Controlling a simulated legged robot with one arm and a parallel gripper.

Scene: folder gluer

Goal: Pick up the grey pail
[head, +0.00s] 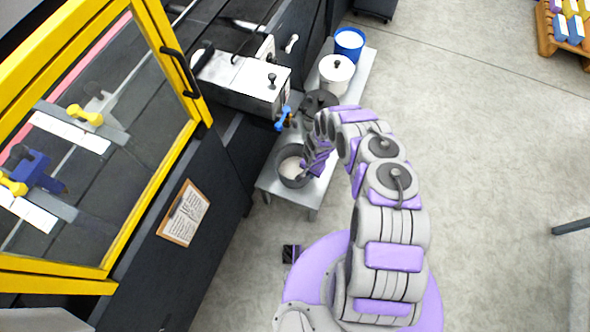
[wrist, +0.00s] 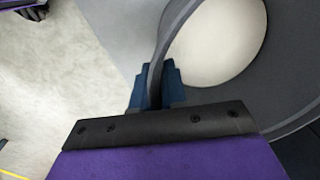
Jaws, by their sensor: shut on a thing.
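The grey pail (head: 284,171) stands on the near end of a low grey bench, with pale contents inside. In the wrist view the pail's rim and wall (wrist: 283,118) fill the right side, with the pale contents below the rim. My gripper (head: 302,166) is at the pail's right edge in the head view. In the wrist view my gripper's dark blue fingers (wrist: 155,88) are shut on the pail's rim, one finger on each side of the wall. The pail looks upright. I cannot tell whether its base touches the bench.
On the same bench (head: 312,187) stand a dark grey pot (head: 318,101), a white lidded pot (head: 336,74) and a blue pail (head: 349,43) farther back. The black machine with a yellow-framed guard (head: 150,178) is at left. Open concrete floor (head: 480,150) lies at right.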

